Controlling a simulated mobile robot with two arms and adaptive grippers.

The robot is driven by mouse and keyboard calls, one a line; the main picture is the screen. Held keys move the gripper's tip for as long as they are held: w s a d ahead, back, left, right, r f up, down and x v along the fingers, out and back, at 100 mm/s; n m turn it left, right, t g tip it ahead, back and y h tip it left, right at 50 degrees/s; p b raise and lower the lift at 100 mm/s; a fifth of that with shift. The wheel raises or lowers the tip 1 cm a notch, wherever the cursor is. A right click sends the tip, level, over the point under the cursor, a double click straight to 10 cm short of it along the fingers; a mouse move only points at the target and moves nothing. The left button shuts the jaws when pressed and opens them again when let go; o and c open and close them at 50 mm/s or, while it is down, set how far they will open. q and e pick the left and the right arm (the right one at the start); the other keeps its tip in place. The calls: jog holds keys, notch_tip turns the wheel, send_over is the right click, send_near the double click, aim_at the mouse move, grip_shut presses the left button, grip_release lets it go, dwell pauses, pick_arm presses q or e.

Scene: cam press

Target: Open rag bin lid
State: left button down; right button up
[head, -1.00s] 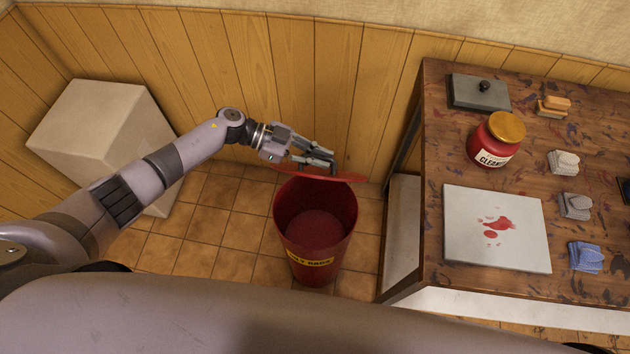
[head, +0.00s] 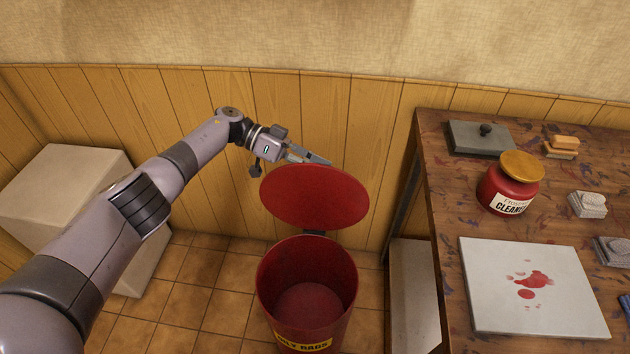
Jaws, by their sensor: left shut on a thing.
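The red rag bin (head: 306,310) stands on the tiled floor with a yellow label low on its front. Its round red lid (head: 315,197) is raised steeply at the back, and the inside of the bin shows empty. My left gripper (head: 318,160) is at the lid's top edge, shut on it, with the fingertips partly behind the lid. My right gripper is not in view.
A stained wooden workbench (head: 445,215) stands right of the bin, with a red cleaner jar (head: 508,188), a white stained plate (head: 530,309), a grey block and brushes. A pale box (head: 65,195) stands at left. Wood panelling is close behind the lid.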

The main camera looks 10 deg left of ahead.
pick_arm(q)
jog(key=shift+w, duration=0.15)
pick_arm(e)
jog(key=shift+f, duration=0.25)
pick_arm(q)
jog(key=c, duration=1.9)
grip_release()
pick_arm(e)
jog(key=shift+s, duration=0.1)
pick_arm(q)
notch_tip(320, 180, up, 10)
jog(key=shift+f, duration=0.1)
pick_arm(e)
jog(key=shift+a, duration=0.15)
